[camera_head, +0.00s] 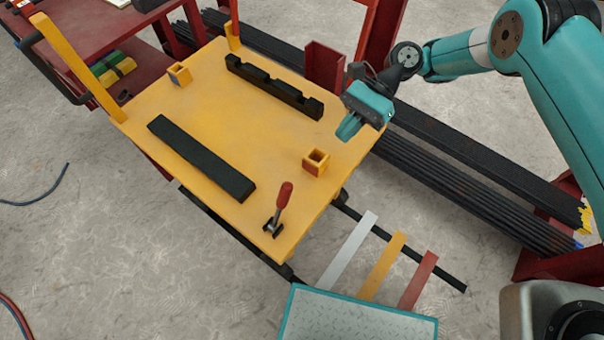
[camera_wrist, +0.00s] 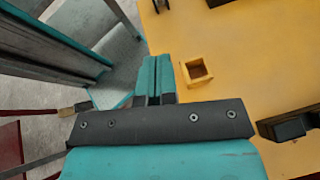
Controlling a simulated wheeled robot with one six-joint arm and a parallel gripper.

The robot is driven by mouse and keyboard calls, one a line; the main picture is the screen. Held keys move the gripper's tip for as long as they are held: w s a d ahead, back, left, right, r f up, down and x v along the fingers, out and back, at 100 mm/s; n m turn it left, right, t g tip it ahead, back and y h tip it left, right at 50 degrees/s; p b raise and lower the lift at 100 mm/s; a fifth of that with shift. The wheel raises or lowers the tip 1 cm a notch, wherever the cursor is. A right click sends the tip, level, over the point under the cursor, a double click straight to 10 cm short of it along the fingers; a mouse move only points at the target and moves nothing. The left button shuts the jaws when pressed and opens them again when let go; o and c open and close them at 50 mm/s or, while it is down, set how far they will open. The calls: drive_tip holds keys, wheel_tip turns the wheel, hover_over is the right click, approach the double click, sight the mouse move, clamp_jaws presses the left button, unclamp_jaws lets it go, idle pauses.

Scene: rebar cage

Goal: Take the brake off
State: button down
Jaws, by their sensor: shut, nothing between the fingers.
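The brake lever (camera_head: 283,196) has a red handle and a small black base. It stands upright, leaning slightly, at the near corner of the yellow cart (camera_head: 215,110) in the head view. My gripper (camera_head: 347,132) is over the right side of the cart, farther back than the lever and apart from it. Its teal fingers are together and empty; in the wrist view (camera_wrist: 158,80) they point up the picture. I cannot make out the red handle in the wrist view.
A square yellow socket (camera_head: 316,162) stands between my gripper and the lever; it also shows in the wrist view (camera_wrist: 195,71). A notched black bar (camera_head: 275,85) and a flat black bar (camera_head: 202,158) lie on the cart. Long dark rebar bundles (camera_head: 450,170) lie to the right.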

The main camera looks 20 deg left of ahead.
drive_tip(key=shift+s+a+f+b, duration=0.5)
drive_tip(key=shift+s+f+b, duration=0.4)
drive_tip(key=shift+b, duration=2.5)
approach(280, 207)
drive_tip(key=shift+s+a+f, duration=0.7)
drive_tip(key=shift+a, duration=0.05)
